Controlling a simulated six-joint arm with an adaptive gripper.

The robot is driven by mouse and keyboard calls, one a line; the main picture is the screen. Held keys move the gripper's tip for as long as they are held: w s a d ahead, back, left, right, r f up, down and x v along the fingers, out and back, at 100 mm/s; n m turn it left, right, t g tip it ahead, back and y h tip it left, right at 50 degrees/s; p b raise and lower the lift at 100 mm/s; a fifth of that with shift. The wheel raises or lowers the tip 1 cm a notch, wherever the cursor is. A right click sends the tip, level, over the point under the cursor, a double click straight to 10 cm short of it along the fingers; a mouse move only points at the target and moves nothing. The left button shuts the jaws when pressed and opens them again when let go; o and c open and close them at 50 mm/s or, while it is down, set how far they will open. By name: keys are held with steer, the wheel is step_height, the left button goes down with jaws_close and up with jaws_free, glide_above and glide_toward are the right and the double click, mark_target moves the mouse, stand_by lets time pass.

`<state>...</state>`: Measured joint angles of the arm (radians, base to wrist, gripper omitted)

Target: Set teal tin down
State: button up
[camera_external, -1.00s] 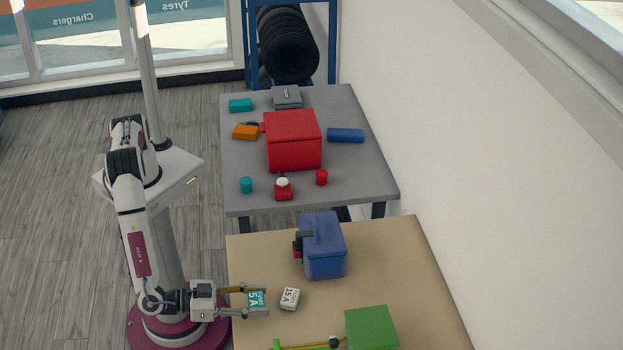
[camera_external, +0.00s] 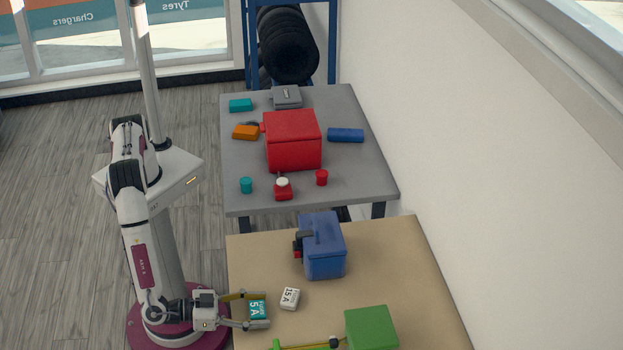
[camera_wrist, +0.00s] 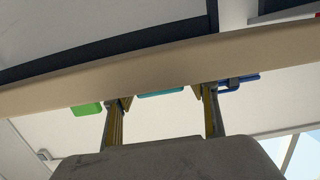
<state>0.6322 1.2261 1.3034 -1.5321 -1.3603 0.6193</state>
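The teal tin (camera_external: 258,309), a small box marked 5 A, is at the left edge of the tan table (camera_external: 390,255) and appears to rest on it. My gripper (camera_external: 267,309) is open around it, one finger on each side. In the wrist view my gripper (camera_wrist: 161,98) also shows spread fingers, with a gap on each side of the teal tin (camera_wrist: 160,93). The underside of the tin is hidden.
A white 15 A tin (camera_external: 290,299) stands just right of the teal tin. A blue box (camera_external: 324,250) is behind, and a green box (camera_external: 371,328) is at front right. A yellow-green tool (camera_external: 310,345) lies near the front. Another table (camera_external: 355,180) holds a red box (camera_external: 293,140).

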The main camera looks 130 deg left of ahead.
steer(key=shift+d, duration=0.1)
stand_by(0.3)
steer(key=v, duration=0.7)
steer(key=shift+s+d, duration=0.15)
steer(key=shift+s, duration=0.15)
steer(key=shift+r, duration=0.15)
